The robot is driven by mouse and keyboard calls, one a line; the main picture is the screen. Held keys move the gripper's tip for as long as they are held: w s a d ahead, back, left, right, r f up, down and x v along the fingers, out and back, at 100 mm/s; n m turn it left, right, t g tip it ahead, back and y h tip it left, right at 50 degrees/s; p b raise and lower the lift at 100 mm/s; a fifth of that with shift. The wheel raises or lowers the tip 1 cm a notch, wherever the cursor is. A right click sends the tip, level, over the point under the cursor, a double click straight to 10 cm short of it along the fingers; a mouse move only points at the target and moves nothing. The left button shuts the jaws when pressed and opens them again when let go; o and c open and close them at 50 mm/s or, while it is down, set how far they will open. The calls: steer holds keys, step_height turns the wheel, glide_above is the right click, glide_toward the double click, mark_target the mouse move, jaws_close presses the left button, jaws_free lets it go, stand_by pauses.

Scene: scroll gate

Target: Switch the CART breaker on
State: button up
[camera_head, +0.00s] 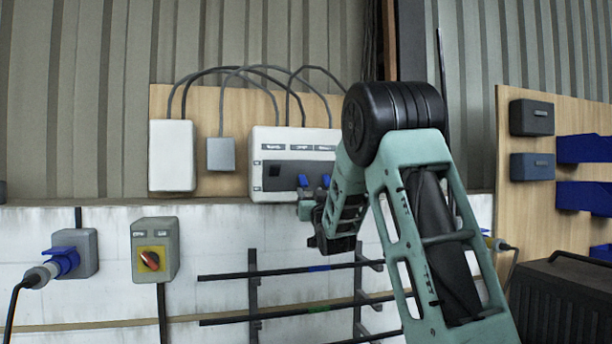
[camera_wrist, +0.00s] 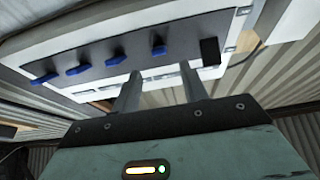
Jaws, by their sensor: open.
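The white breaker panel (camera_head: 265,143) hangs on a wooden board, with a dark strip across its front. Two blue switch levers (camera_head: 303,181) show beside my gripper (camera_head: 307,205) in the head view; my arm hides the panel's right part. In the wrist view, the panel's dark strip carries several blue levers (camera_wrist: 115,57) and a black block (camera_wrist: 210,51) at its right end. My gripper (camera_wrist: 159,68) is open, its two fingers apart and pointing at the panel. One blue lever (camera_wrist: 158,50) appears between the fingertips; contact cannot be told. The labels are too small to read, so I cannot pick out CART.
A grey box with a red-and-yellow rotary switch (camera_head: 150,260) and a blue socket with a plug (camera_head: 65,262) are at lower left. Dark rack bars (camera_head: 275,272) stick out below the panel. Cables loop above it. A black case (camera_head: 560,300) stands at right.

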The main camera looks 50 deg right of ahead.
mark_target(304, 182)
steer(key=p+x, duration=0.2)
steer(key=x, duration=0.2)
steer(key=shift+w+d+r, duration=0.2)
steer(key=shift+r, duration=0.1)
steer(key=shift+w+d+r+p, duration=0.1)
steer(key=shift+w+d+p, duration=0.25)
steer(key=shift+w+p, duration=0.3)
jaws_close()
